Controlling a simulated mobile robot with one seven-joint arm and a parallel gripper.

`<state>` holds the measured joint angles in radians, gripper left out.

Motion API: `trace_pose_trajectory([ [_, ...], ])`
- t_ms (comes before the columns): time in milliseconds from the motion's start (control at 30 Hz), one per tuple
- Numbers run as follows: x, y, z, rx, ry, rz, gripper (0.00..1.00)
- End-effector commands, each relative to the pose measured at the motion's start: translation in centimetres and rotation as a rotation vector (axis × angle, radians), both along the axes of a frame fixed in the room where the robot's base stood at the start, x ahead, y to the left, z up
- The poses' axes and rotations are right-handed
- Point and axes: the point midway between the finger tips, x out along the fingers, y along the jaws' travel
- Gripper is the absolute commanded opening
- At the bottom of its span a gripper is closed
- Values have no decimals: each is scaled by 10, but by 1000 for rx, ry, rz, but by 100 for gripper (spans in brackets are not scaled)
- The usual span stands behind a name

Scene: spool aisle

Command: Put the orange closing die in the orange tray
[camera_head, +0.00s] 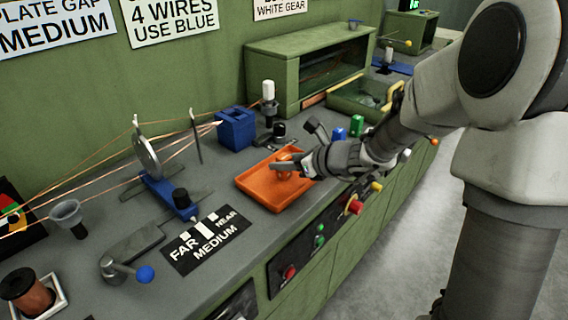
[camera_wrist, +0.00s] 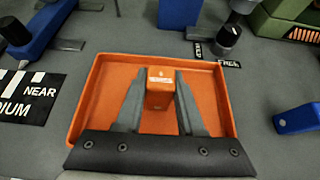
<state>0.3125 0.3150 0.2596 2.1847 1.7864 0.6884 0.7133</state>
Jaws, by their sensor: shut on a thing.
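The orange tray (camera_head: 261,195) lies on the grey bench top, and it fills the middle of the wrist view (camera_wrist: 92,100). The orange closing die (camera_wrist: 160,88) is a small block with a pale label on top. It sits between the two fingers of my gripper (camera_wrist: 158,92), over the tray's floor. In the head view the die (camera_head: 285,165) shows partly behind my gripper (camera_head: 287,167). My gripper is shut on the die. I cannot tell whether the die touches the tray floor.
A blue block (camera_head: 236,128) stands behind the tray, and a black sign (camera_head: 206,240) lies in front-left. Blue and green blocks (camera_head: 356,126) stand to the right. A front panel with red and green buttons (camera_head: 320,241) runs below the bench edge.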

Motion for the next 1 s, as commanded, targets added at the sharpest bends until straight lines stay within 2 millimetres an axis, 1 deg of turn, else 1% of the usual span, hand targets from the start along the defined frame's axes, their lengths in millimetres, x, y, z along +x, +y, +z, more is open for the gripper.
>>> trace_pose_trajectory([
  [67,0,0,1,0,-1,0,0],
  [200,0,0,-4,0,-1,0,0],
  [233,0,0,-3,1,-1,0,41],
  [367,0,0,-3,0,0,0,64],
  [400,0,0,-3,0,0,0,67],
  [667,0,0,-2,0,0,0,67],
  [767,0,0,2,1,-1,0,67],
  [867,-7,-8,10,0,-2,-3,67],
  [1000,-25,-28,25,-2,-2,-4,67],
])
